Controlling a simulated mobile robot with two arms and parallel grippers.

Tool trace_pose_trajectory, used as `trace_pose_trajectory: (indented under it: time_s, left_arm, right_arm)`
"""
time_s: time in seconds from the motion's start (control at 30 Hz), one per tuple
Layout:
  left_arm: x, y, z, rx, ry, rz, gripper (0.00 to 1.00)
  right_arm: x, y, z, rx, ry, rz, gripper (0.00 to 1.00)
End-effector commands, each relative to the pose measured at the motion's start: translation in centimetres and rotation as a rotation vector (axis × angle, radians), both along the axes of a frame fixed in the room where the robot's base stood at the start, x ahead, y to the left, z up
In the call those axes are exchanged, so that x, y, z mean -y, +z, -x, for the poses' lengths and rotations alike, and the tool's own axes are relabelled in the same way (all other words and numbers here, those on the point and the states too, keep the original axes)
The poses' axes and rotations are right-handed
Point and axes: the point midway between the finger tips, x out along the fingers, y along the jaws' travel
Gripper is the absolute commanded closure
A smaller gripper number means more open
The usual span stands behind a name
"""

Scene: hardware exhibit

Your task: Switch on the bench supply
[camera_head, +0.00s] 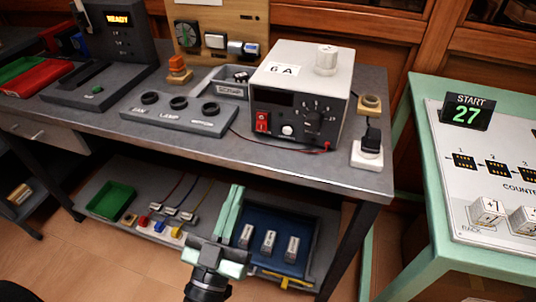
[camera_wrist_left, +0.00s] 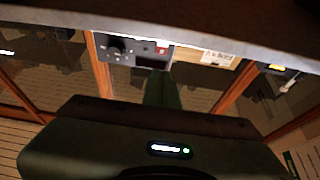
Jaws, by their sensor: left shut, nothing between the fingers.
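The bench supply (camera_head: 305,90) is a grey box with a white top and a "6 A" label, standing on the right half of the workbench. Its front has a red rocker switch (camera_head: 262,122), a dark display, a black dial (camera_head: 313,119) and a white knob. The supply (camera_wrist_left: 125,50) and its red switch (camera_wrist_left: 162,50) also show in the left wrist view, under the bench edge. My left gripper (camera_head: 236,190) is shut and empty, in front of the bench and below its top, apart from the switch. Its fingers (camera_wrist_left: 162,90) show dark in the wrist view. My right gripper is out of view.
A grey switch panel (camera_head: 180,118) lies left of the supply, with a grey tray (camera_head: 222,84) behind it. A black plug sits in a white socket (camera_head: 367,154) at right. The lower shelf holds a blue tray (camera_head: 300,234). A green-framed counter table (camera_head: 425,165) stands right.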

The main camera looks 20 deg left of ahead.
Motion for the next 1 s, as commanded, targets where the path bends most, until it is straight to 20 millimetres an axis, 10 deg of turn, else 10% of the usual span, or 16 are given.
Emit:
trace_pose_trajectory:
  time_s: [0.53, 1.0]
  left_arm:
    - [-0.3, 1.0, -0.4, 0.021, 0.009, 0.007, 1.00]
    - [0.0, 5.1, -8.7, 0.025, 0.010, 0.010, 1.00]
  right_arm:
    - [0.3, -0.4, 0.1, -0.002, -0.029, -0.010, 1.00]
    - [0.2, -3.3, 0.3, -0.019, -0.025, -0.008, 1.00]
